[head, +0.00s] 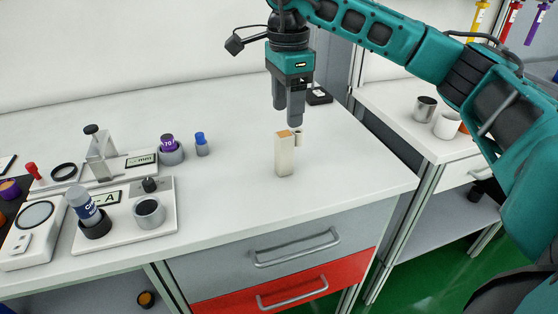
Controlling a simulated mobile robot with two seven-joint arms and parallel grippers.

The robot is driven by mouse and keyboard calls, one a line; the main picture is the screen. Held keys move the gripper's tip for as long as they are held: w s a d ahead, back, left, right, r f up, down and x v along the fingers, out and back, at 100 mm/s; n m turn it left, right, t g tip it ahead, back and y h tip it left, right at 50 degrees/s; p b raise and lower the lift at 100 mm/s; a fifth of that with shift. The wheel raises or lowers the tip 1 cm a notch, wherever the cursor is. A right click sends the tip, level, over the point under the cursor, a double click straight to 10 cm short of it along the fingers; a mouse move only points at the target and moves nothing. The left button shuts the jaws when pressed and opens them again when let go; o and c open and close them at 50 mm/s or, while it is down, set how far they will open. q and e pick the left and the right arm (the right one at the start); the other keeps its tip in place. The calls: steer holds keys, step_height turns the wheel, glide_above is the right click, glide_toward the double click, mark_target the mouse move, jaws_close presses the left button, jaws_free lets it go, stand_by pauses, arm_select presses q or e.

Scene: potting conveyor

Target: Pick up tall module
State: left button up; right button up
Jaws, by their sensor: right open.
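The tall module (284,156) is a narrow cream block with an orange-brown top. It stands upright on the white bench top near its right end. A small cream piece with a round opening (298,137) shows at its upper right; I cannot tell whether it is part of the module. My right gripper (288,118) points down just above and behind the module in the picture, with its fingers close to the module's top. It is open and holds nothing. Whether the fingertips touch the module is not clear. My left gripper is not in view.
A white plate with a grey cup (149,212) and a capped vial (84,206) stands at the left. A purple-capped jar (170,150) and a blue-capped vial (201,144) stand behind it. A small black object (319,97) lies behind my gripper. The bench front is clear.

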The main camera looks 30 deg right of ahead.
mark_target(284, 134)
steer(key=f, duration=0.9)
steer(key=shift+a+b, duration=0.25)
steer(key=shift+b, duration=0.15)
steer(key=shift+c, duration=0.3)
steer(key=c, duration=1)
